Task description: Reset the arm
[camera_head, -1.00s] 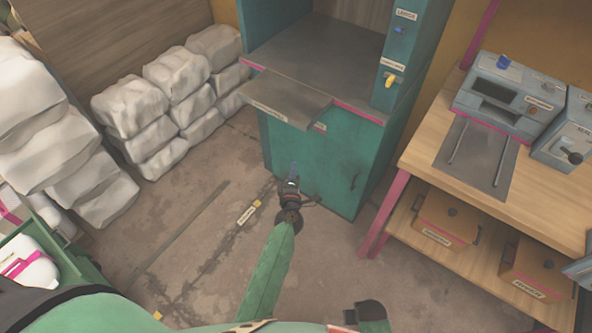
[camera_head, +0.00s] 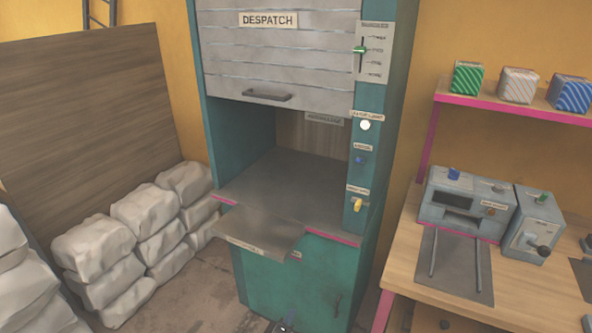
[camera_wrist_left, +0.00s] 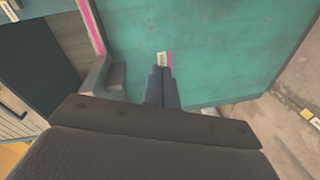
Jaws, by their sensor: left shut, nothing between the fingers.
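My left gripper (camera_head: 284,326) shows only as a small dark tip at the bottom edge of the head view, in front of the teal despatch cabinet's lower door (camera_head: 290,285). In the left wrist view its two dark fingers (camera_wrist_left: 162,78) are together with nothing between them. They point at a teal panel (camera_wrist_left: 210,45) with a small pale label and a pink strip. The gap between the fingertips and the panel is hard to judge. My right gripper is not in view.
The cabinet's grey shelf plate (camera_head: 262,232) juts out above my left gripper. The shutter (camera_head: 285,60) is raised. White sacks (camera_head: 135,235) are stacked at left. A wooden bench (camera_head: 400,260) with grey machines (camera_head: 465,205) stands at right. Bare floor shows between sacks and cabinet.

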